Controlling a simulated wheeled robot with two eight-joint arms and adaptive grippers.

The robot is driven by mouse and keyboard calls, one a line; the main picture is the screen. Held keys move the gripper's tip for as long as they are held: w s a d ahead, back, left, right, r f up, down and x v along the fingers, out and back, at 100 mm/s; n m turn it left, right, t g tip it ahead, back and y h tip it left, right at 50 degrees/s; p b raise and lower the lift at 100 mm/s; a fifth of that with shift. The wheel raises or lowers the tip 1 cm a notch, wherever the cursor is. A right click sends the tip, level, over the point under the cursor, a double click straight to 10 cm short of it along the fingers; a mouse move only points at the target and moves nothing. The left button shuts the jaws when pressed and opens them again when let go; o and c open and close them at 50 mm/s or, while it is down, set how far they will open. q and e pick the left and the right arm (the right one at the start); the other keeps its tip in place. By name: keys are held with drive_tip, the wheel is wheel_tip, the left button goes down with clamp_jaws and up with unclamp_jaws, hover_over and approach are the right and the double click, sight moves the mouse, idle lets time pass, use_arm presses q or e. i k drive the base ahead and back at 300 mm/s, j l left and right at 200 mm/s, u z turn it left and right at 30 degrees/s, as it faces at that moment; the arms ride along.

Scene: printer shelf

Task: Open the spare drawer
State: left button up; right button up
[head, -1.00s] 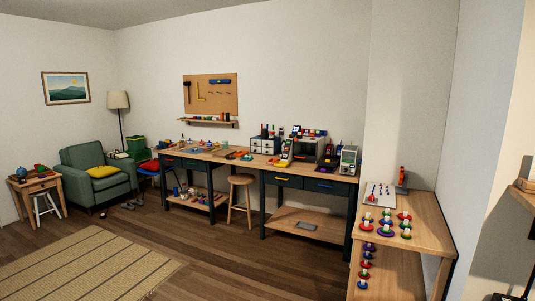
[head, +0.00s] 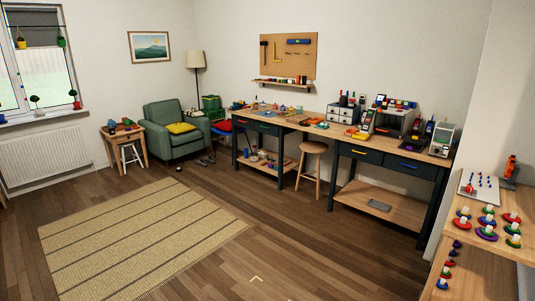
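A long workbench (head: 389,196) with a wooden top and dark frame stands along the back wall in the head view. All these drawer fronts look closed. I cannot tell which one is the spare drawer, as no label is readable. Neither of my grippers is in view.
A wooden stool (head: 314,149) stands by the bench's middle. A printer (head: 393,121) and small drawer unit (head: 342,115) sit on top. A side table (head: 515,235) with colourful parts is at right. A striped rug (head: 140,235) lies left; the wooden floor between is clear.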

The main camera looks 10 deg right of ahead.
sight(343, 119)
drive_tip(key=i+l+z, duration=0.25)
drive_tip(key=i, duration=0.4)
drive_tip(key=i+z, duration=0.25)
drive_tip(key=i, duration=0.35)
drive_tip(key=i+j+z, duration=0.25)
drive_tip(key=i, duration=0.4)
drive_tip(key=i+j+z, duration=0.25)
drive_tip(key=i, duration=2.95)
